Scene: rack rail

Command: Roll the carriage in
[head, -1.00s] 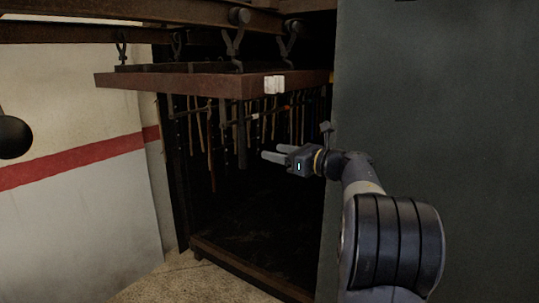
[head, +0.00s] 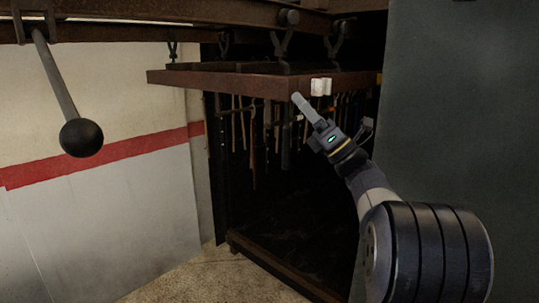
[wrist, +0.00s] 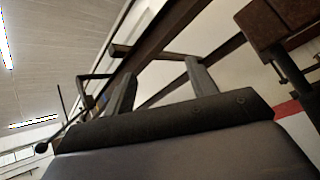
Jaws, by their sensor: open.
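The carriage (head: 230,84) is a rusty brown frame hung by hooks and rollers from the overhead rail (head: 180,28). Several long-handled tools hang below it, in front of or inside the dark cabinet. A small white block (head: 321,87) sits on its near corner. My gripper (head: 303,103) is just below and left of that block, its fingers pointing up and left at the carriage's edge; I cannot tell whether they touch. In the wrist view my gripper (wrist: 162,88) is open with nothing between its fingers. A carriage corner (wrist: 290,20) shows at the upper right there.
A lever with a black ball end (head: 81,137) hangs from the rail at the left. A grey-green cabinet panel (head: 460,100) stands close at the right. The cabinet's rusty floor sill (head: 280,268) runs below. The floor at lower left (head: 180,280) is clear.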

